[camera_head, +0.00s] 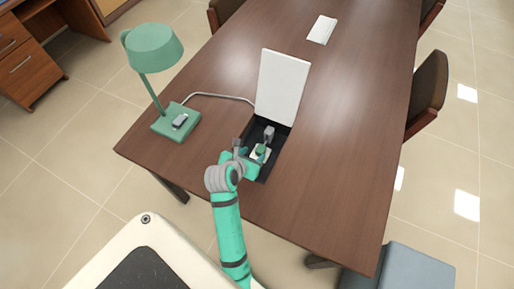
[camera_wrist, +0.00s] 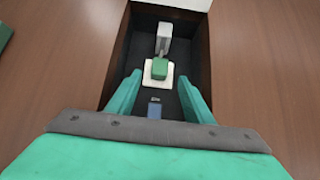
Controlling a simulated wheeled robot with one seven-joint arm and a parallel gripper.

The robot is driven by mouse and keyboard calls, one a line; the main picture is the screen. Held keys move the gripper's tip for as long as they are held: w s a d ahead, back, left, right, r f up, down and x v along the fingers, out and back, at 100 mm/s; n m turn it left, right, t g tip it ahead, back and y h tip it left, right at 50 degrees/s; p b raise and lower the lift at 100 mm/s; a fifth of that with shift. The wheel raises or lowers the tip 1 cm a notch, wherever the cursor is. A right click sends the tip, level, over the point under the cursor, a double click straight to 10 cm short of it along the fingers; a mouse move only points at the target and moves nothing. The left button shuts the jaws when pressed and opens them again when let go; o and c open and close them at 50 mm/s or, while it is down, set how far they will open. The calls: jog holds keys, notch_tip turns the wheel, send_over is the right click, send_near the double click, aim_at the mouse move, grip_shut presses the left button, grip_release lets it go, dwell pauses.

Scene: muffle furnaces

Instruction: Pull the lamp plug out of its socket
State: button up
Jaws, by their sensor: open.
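The green lamp plug (camera_wrist: 159,69) sits on a white socket plate (camera_wrist: 148,84) inside a dark recessed box in the table; it also shows in the head view (camera_head: 260,150). My gripper (camera_wrist: 160,92) is open, its two green fingers spread at the near part of the recess, with the plug ahead between them in the wrist view. The fingers appear apart from the plug. In the head view my gripper (camera_head: 248,160) is over the box, and its fingertips are hard to make out. The green lamp (camera_head: 153,48) stands on the table to the left, its grey cord running toward the box.
The box's white lid (camera_head: 282,85) stands open at the far side. A grey plug (camera_wrist: 164,38) stands behind the green one. The recess walls (camera_wrist: 194,65) are close on both sides. A white paper (camera_head: 322,29) lies farther back. The right side of the table is clear.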

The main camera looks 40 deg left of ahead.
aim_at(261, 149)
jog(key=x, duration=1)
jog(key=shift+w+f, duration=0.2)
jog(key=shift+f, duration=0.05)
